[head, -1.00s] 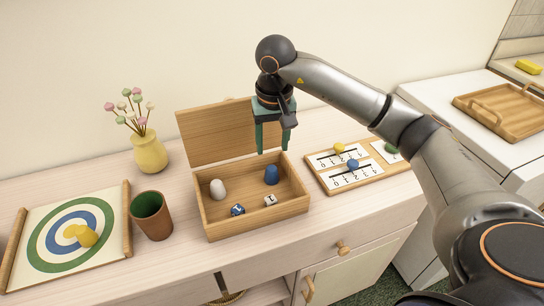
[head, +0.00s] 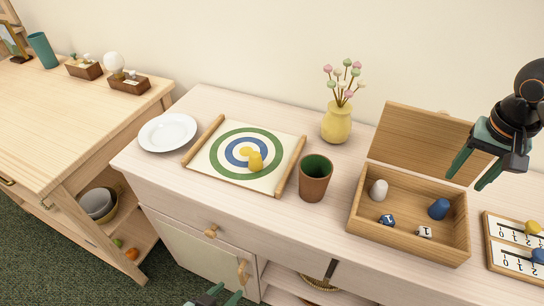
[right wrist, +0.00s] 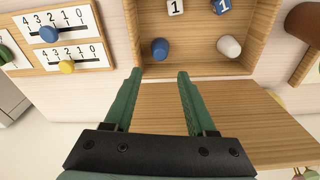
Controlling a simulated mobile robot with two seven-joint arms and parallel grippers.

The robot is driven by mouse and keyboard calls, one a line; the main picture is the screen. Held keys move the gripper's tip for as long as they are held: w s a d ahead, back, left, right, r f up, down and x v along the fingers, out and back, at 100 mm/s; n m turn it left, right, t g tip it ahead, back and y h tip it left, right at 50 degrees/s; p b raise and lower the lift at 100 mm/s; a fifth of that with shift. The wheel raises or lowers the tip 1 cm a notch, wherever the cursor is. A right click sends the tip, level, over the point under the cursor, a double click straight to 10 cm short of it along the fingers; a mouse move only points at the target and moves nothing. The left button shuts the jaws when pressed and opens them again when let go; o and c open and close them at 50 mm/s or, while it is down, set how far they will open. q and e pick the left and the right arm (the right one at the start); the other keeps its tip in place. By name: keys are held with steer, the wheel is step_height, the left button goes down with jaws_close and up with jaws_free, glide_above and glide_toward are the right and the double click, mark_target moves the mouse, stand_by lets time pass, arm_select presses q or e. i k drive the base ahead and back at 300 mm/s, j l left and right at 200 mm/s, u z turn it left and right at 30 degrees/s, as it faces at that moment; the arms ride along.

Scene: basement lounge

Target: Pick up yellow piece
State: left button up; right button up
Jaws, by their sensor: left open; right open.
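My left gripper (head: 222,298) just enters at the bottom edge, open, below the cabinet top's front edge and far from the mat. My right gripper (head: 470,178) is open and empty above the back of the wooden box (head: 408,243). The right wrist view shows its fingers (right wrist: 159,75) spread, near a blue piece (right wrist: 159,48).
A brown cup (head: 315,181) stands between mat and box. A yellow vase (head: 337,124) with flowers is behind it. A white plate (head: 167,132) lies left of the mat. The box holds a white piece (head: 378,190), a blue piece and two dice. Cabinet top in front of the mat is clear.

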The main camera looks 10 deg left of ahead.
mark_target(256, 164)
steer(key=i+j, duration=0.1)
steer(key=j, duration=0.6)
steer(key=i+j, duration=0.1)
steer(key=j, duration=0.65)
steer(key=i+j, duration=0.1)
steer(key=j, duration=0.6)
